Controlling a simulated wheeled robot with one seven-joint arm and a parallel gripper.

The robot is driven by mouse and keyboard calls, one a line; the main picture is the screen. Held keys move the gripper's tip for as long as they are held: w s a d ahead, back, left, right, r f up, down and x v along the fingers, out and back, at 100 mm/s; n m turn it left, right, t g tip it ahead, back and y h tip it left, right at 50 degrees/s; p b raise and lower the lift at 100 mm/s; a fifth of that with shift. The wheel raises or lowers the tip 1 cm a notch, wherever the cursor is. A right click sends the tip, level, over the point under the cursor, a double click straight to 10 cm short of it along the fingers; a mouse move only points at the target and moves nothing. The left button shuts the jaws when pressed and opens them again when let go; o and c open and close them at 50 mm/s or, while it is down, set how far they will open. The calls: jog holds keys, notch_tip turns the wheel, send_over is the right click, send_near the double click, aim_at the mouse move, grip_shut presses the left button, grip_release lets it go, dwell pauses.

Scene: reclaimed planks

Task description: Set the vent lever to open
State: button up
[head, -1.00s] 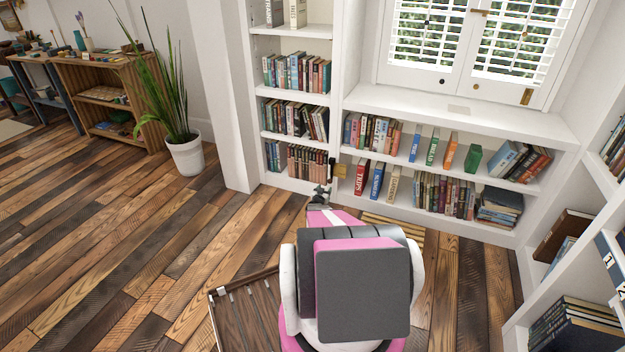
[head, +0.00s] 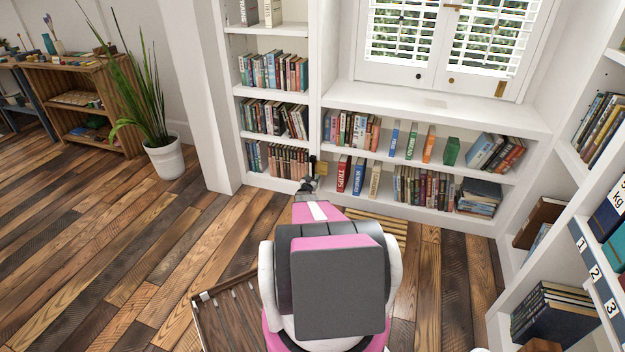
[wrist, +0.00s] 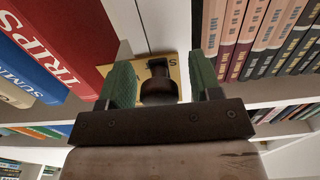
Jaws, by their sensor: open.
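The vent lever is a dark handle (head: 313,165) in front of a small brass-coloured plate (head: 321,169) on the white upright between the bookcase sections. In the wrist view its dark knob (wrist: 158,82) stands before the yellow plate (wrist: 181,71), which bears a partly hidden letter. My gripper (head: 308,185) reaches up to the lever. In the wrist view my gripper (wrist: 162,84) is open, its green-padded fingers on either side of the knob, with a gap visible at each side. The rest of the plate's markings and the lever's setting are hidden.
Books stand close on both sides, a red one (wrist: 62,45) at left and a pinkish row (wrist: 262,35) at right. A white shelf unit (head: 500,215) and a shuttered window (head: 440,45) lie beyond. A potted plant (head: 165,158) stands left. The plank floor (head: 120,230) is open at left.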

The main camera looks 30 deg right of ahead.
jog(key=shift+d, duration=0.15)
grip_shut()
